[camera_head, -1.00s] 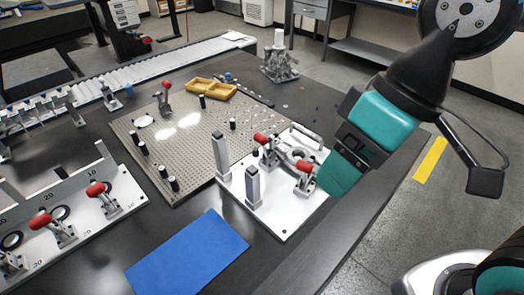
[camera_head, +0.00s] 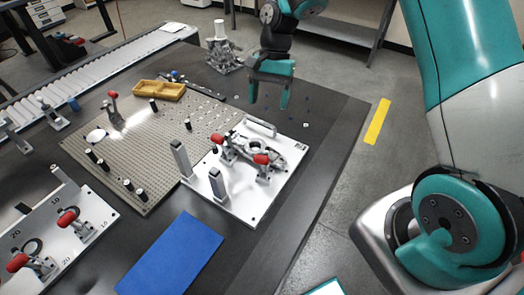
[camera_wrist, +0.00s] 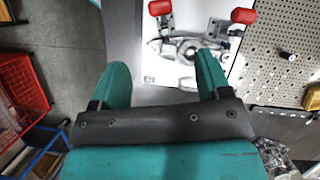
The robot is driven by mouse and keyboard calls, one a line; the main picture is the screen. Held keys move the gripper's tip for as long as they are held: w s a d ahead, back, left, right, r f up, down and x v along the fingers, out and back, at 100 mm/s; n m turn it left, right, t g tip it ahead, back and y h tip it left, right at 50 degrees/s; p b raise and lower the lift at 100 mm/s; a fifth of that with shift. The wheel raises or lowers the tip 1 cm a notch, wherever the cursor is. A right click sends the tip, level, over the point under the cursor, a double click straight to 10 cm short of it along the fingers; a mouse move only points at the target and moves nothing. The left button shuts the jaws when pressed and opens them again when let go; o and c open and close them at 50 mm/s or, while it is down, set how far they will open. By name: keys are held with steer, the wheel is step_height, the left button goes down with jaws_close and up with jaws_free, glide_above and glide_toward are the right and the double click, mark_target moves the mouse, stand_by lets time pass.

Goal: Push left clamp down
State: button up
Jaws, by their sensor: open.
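The white fixture plate (camera_head: 235,205) lies on the dark table and carries a grey metal part (camera_head: 285,152) and two toggle clamps. The left clamp's red handle (camera_head: 218,138) is on the side nearer the pegboard; the right clamp's red handle (camera_head: 261,159) is nearer the front. In the wrist view the handles show at the top edge, one red handle (camera_wrist: 243,15) beside the pegboard and the other red handle (camera_wrist: 160,7) to its left. My gripper (camera_head: 269,97) is open and empty, raised behind the plate, fingers pointing down, apart from both clamps.
Two grey posts, one left post (camera_head: 181,160) and one front post (camera_head: 217,184), stand on the plate. A perforated board (camera_head: 140,160) with black pegs and a yellow tray (camera_head: 158,91) lie to the left. A blue mat (camera_head: 170,255) lies in front. The table right of the plate is clear.

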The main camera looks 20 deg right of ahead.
mark_target(261, 156)
steer(key=p+x, duration=0.2)
steer(key=x, duration=1.3)
steer(key=shift+s+a+f, duration=0.1)
steer(key=shift+s+f, duration=0.05)
steer(key=shift+f, duration=0.2)
steer(key=shift+c, duration=0.2)
